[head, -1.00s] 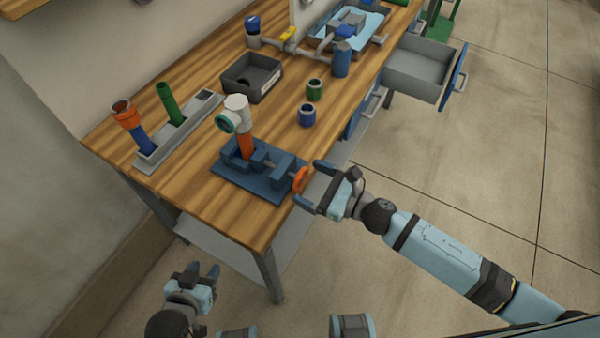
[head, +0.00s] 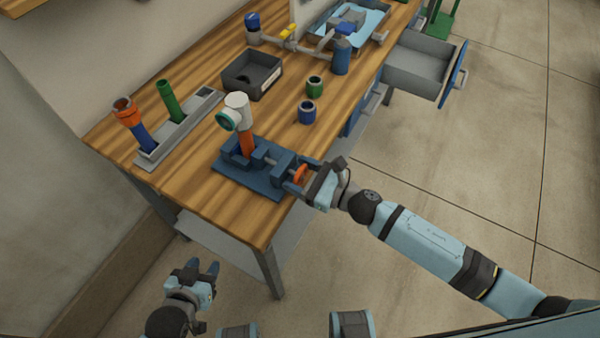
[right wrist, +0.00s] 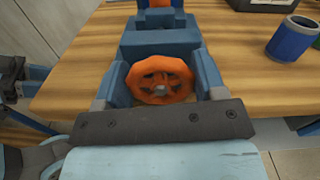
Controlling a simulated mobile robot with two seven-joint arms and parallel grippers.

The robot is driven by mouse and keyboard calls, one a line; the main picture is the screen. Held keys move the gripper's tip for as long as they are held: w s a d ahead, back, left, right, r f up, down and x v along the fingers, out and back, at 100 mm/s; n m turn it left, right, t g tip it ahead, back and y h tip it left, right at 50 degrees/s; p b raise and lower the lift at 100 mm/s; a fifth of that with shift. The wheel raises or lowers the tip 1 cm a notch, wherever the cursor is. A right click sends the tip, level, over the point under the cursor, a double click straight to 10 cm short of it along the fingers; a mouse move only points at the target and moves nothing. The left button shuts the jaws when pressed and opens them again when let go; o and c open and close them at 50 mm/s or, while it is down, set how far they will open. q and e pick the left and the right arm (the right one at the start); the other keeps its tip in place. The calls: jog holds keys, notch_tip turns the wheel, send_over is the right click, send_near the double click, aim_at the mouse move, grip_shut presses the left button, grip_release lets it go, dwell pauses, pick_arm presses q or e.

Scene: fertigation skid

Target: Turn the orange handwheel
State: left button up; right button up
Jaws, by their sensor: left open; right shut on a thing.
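The orange handwheel (head: 301,173) sits at the front end of a blue vise (head: 243,181) on the workbench's near edge. My right gripper (head: 302,177) has its fingers on either side of the handwheel and is shut on it. In the right wrist view the orange handwheel (right wrist: 160,80) lies between the two blue fingers of the right gripper (right wrist: 162,84). The vise jaws stand around an orange pipe (head: 246,145) topped by a white tee fitting (head: 237,105) with a teal ring. My left gripper (head: 203,268) is open and empty, low in front of the bench.
A grey rack (head: 190,125) with coloured pipes stands left on the workbench (head: 185,195). A dark bin (head: 252,78), a green ring (head: 314,88) and a blue cup (head: 307,112) stand behind the vise. An open drawer (head: 418,66) juts out at right.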

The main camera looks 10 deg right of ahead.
jog(key=shift+m, duration=0.3)
jog(key=m, duration=0.3)
jog(key=shift+m+p, duration=0.4)
jog(key=shift+m, duration=0.7)
pick_arm(q)
jog(key=shift+s+r, duration=0.1)
jog(key=shift+r, duration=0.25)
pick_arm(e)
jog(key=shift+d+m, duration=0.1)
jog(key=shift+m, duration=0.4)
jog(key=shift+f, duration=0.1)
